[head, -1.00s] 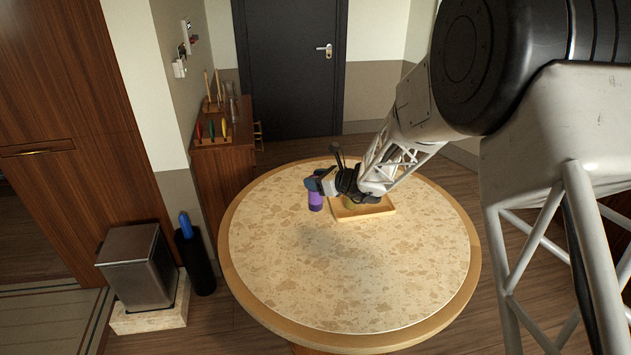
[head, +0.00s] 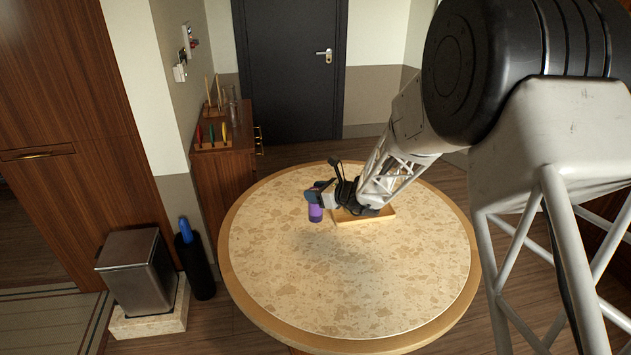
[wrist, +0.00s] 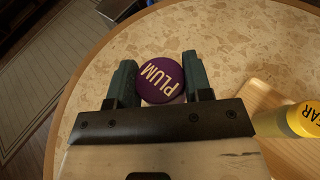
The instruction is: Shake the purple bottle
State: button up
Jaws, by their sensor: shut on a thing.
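The purple bottle (head: 315,212) is near the far side of the round table. In the wrist view its round purple cap (wrist: 160,78) shows, lettered "PLUM". My gripper (head: 313,195) is shut on the bottle, with one finger on each side of it in the wrist view (wrist: 158,82). The bottle looks upright. I cannot tell whether its base touches the table.
A wooden tray (head: 347,219) lies right of the bottle, partly under my arm. A yellow bottle (wrist: 305,118) stands at the tray in the wrist view. The near half of the round table (head: 345,285) is clear. A side cabinet (head: 222,175) stands behind left.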

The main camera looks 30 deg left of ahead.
jog(key=shift+r, duration=3)
notch_tip(320, 180, down, 5)
jog(key=shift+f, duration=0.15)
jog(key=shift+w, duration=0.1)
jog(key=w+d+f+m+t+h, duration=0.1)
jog(key=w+d+m+t, duration=0.2)
jog(key=w+d, duration=0.55)
jog(key=w+d+f+m+t+h, duration=0.1)
jog(key=w+d+f+m+t, duration=0.3)
jog(key=d, duration=0.8)
jog(key=w+d+r+m+t+h, duration=0.1)
jog(key=w+d+t, duration=0.1)
jog(key=w+d, duration=0.75)
jog(key=w+d+f+m+t+h, duration=0.1)
jog(key=d+f+m+t+h, duration=0.1)
jog(key=d, duration=1.6)
jog(key=w+d+f+m+t+h, duration=0.2)
jog(key=d+f+m+t+h, duration=0.1)
jog(key=d, duration=1.4)
jog(key=shift+w+d+m+h, duration=0.25)
jog(key=shift+d+m+h, duration=0.15)
jog(key=shift+m+h, duration=0.6)
